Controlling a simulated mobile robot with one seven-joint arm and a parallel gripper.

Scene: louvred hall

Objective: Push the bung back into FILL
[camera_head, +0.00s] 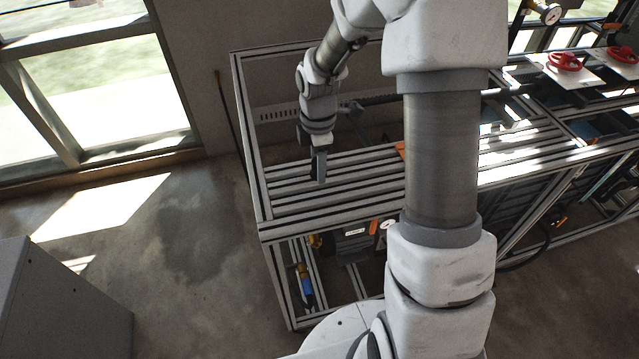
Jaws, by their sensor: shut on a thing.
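My gripper (319,167) is at the far left of the frame's slatted top (290,192), pointing down. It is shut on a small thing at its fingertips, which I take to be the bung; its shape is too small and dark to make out. Whether the gripper touches the slats or hangs just above them I cannot tell. No opening marked FILL can be made out in this view, and my own arm covers the middle of the bench.
Two red handwheels (565,61) sit on pale plates at the right. A dial gauge (550,14) stands behind them. Under the slats are a blue cylinder (307,286) and dark equipment (352,246). A grey cabinet (60,305) stands lower left; floor between is clear.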

